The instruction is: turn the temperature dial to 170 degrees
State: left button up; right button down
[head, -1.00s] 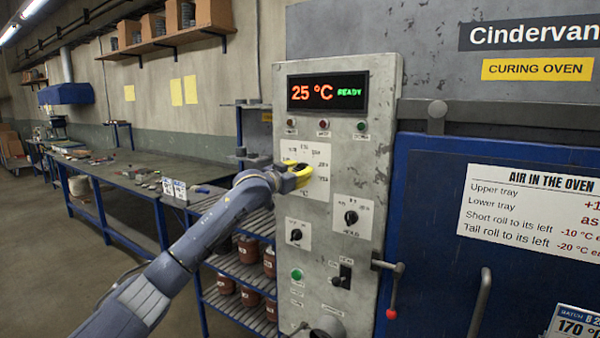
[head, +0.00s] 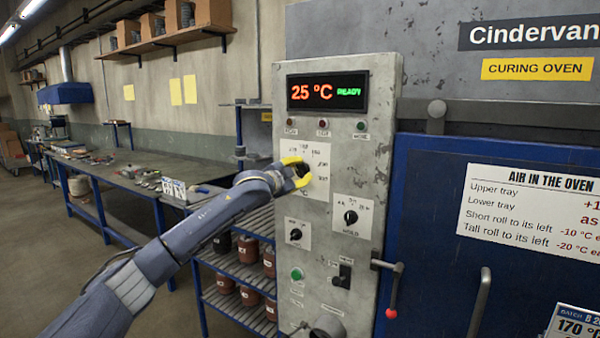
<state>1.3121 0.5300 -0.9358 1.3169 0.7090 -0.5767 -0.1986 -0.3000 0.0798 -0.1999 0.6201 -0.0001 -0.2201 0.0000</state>
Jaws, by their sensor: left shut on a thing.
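The temperature dial (head: 305,171) is a dark knob on a white scale plate (head: 319,157) near the top of the grey control panel. My left gripper (head: 303,174), with yellow fingertips, is shut on the dial. The gripper hides part of the knob and the left side of the scale, so I cannot read where the pointer stands. The display (head: 327,92) above reads 25 °C in red and READY in green. My right gripper is not in view.
Two smaller black knobs, the right one (head: 350,217) and the left one (head: 296,235), sit below the dial. A green button (head: 297,274), a switch (head: 342,276) and a red-tipped lever (head: 391,290) are lower. The blue oven door (head: 430,220) is at right.

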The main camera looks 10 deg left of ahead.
pick_arm(q)
jog(key=shift+d+r, duration=0.1)
jog(key=shift+r, duration=0.25)
jog(key=o, duration=1.4)
jog(key=shift+f, duration=0.2)
jog(key=shift+s+f, duration=0.1)
jog(key=shift+s, duration=0.1)
jog(key=v, duration=1.1)
jog(key=shift+s, duration=0.35)
